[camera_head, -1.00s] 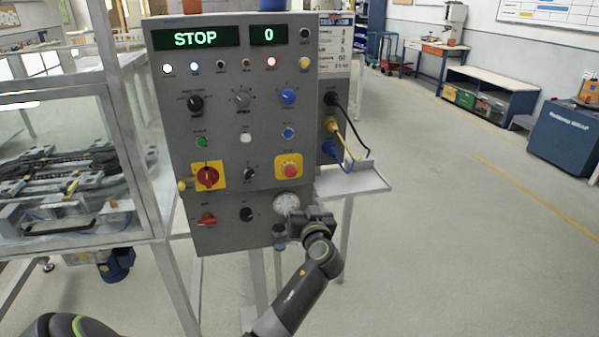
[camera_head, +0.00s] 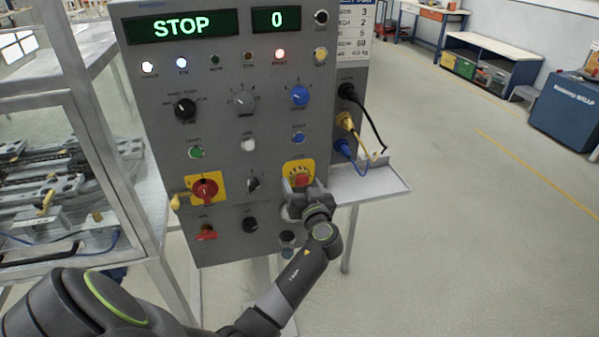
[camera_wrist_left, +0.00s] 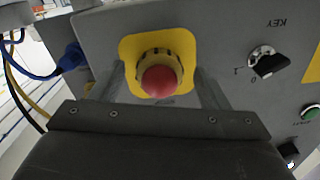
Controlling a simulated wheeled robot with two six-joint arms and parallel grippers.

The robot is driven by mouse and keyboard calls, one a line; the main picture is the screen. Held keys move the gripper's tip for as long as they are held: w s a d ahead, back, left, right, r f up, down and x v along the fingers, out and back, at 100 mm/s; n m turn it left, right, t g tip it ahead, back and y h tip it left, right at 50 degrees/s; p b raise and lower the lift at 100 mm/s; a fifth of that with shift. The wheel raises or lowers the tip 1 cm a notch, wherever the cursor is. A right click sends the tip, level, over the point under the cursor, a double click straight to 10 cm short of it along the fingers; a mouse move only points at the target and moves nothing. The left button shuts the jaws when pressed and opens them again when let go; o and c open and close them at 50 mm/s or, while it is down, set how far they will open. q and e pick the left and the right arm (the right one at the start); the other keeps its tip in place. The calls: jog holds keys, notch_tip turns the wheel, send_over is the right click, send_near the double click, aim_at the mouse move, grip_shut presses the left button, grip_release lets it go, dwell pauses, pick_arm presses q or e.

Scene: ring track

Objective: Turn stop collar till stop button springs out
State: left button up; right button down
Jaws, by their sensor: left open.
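The red stop button (camera_head: 302,180) sits on a yellow square plate on the grey control panel, right of centre. In the left wrist view the red button (camera_wrist_left: 159,81) stands in front of a notched yellow collar (camera_wrist_left: 168,57). My left gripper (camera_head: 304,191) is just below and in front of the button in the head view. In the left wrist view its two fingers are apart, one on each side of the button and collar, with gaps showing. Whether the button is pressed in is hard to tell. My right gripper is not in view.
The panel display (camera_head: 181,26) reads STOP and 0. A red rotary switch (camera_head: 204,190) on a yellow plate is at left. Plugged cables (camera_head: 352,122) and a small shelf (camera_head: 370,182) are to the right. A key switch (camera_wrist_left: 267,60) shows in the wrist view.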

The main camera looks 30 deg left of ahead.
pick_arm(q)
jog(key=shift+w+a, duration=0.2)
jog(key=shift+d+r, duration=0.1)
jog(key=shift+c, duration=1.1)
jog(key=c, duration=0.8)
jog(key=shift+o, duration=0.2)
